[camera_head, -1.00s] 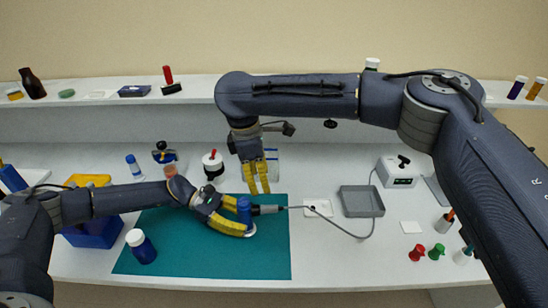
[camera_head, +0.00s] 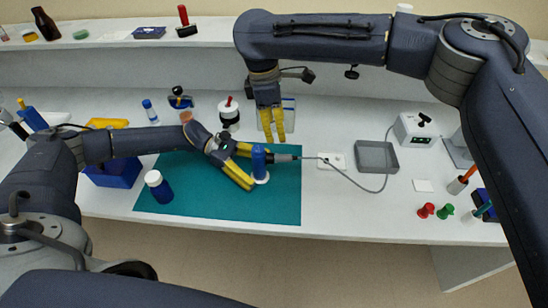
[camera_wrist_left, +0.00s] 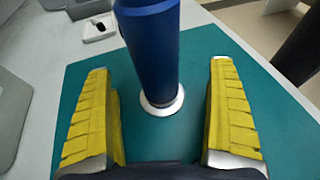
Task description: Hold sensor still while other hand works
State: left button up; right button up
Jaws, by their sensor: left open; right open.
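The sensor appears to be the upright blue cylinder (camera_head: 259,160) with a white base ring, standing on the green mat (camera_head: 205,205). My left gripper (camera_head: 252,168) is open, with its yellow fingers on either side of the cylinder. In the left wrist view the cylinder (camera_wrist_left: 152,50) stands between the spread fingers, with a gap on each side. A dark cable plug (camera_head: 285,157) lies level against the cylinder's right side; I cannot tell if it is seated. My right gripper (camera_head: 275,138) is open and empty, fingers pointing down, behind the cylinder.
A grey cable (camera_head: 360,187) runs from the plug past a grey tray (camera_head: 377,157) to a white box (camera_head: 414,130). A blue bottle (camera_head: 159,187) stands on the mat's left; a blue bin (camera_head: 112,174) sits beyond it. The mat's front right is clear.

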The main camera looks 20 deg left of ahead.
aim_at(256, 148)
dwell(0.3)
pick_arm(q)
jog(key=shift+r, duration=6.3)
jog(key=shift+o, duration=1.1)
